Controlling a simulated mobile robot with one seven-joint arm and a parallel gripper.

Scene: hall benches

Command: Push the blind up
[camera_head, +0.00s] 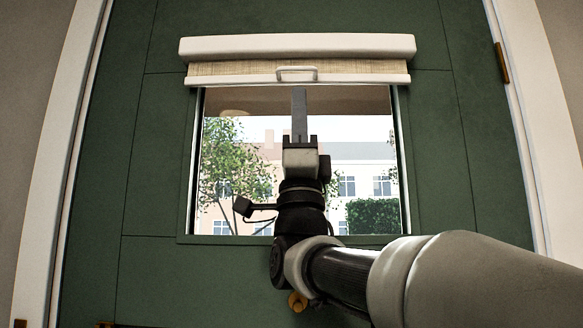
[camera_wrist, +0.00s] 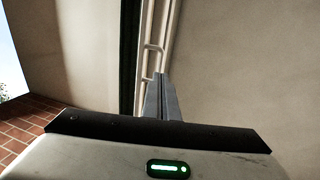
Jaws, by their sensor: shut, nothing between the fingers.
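The blind (camera_head: 235,69) hangs at the top of the window in the green door. Only a short strip of its beige woven cloth shows between the white top casing (camera_head: 297,46) and the white bottom bar (camera_head: 225,79). A small white handle (camera_head: 297,68) sits at the middle of the bar. My gripper (camera_head: 299,90) is shut and empty, its fingers pointing up just below the handle. In the wrist view the fingertips (camera_wrist: 160,76) lie beside a pale bar with a loop-like handle. I cannot tell whether they touch it.
The window glass (camera_head: 225,175) below the blind is uncovered, with trees and buildings outside. The green door (camera_head: 115,190) has a white frame (camera_head: 520,120) and a brass hinge (camera_head: 502,62) on the right. A brick patch (camera_wrist: 25,128) shows in the wrist view.

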